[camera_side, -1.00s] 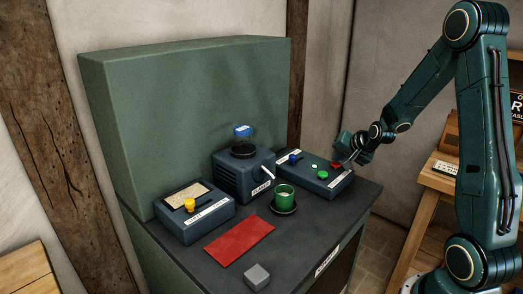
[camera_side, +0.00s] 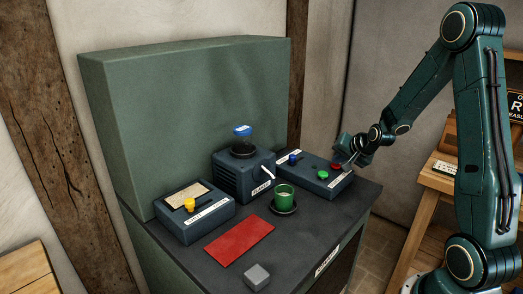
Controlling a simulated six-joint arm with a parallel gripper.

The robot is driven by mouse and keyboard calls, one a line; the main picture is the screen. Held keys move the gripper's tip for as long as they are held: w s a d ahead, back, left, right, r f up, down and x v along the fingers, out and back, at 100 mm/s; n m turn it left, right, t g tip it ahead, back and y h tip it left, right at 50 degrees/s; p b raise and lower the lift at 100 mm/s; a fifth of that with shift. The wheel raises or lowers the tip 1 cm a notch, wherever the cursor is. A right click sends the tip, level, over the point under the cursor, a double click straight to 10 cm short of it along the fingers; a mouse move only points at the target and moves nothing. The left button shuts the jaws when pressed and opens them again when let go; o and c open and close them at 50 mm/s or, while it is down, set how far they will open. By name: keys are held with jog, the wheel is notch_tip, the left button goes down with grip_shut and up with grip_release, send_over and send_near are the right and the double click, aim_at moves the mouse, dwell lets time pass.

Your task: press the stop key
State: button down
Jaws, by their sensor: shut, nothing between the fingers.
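A dark blue control box (camera_side: 330,186) stands at the right end of the bench. It carries a red key (camera_side: 336,166) near its far right corner, a green key (camera_side: 322,174) in front and a blue knob (camera_side: 293,159) at its left. Which key is the stop key cannot be read from a label. My gripper (camera_side: 346,164) is shut and empty, with its tip low over the box at the right side of the red key. I cannot tell whether it touches the key.
A machine (camera_side: 230,178) with a blue top part (camera_side: 242,130) stands left of the box. A green cup (camera_side: 284,196) on a dark saucer, a red mat (camera_side: 240,242), a grey block (camera_side: 257,276) and a box with a yellow knob (camera_side: 190,205) share the bench.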

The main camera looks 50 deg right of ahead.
aim_at(338, 167)
jog(key=shift+r, duration=0.95)
jog(key=shift+r, duration=0.15)
jog(key=shift+r, duration=2.35)
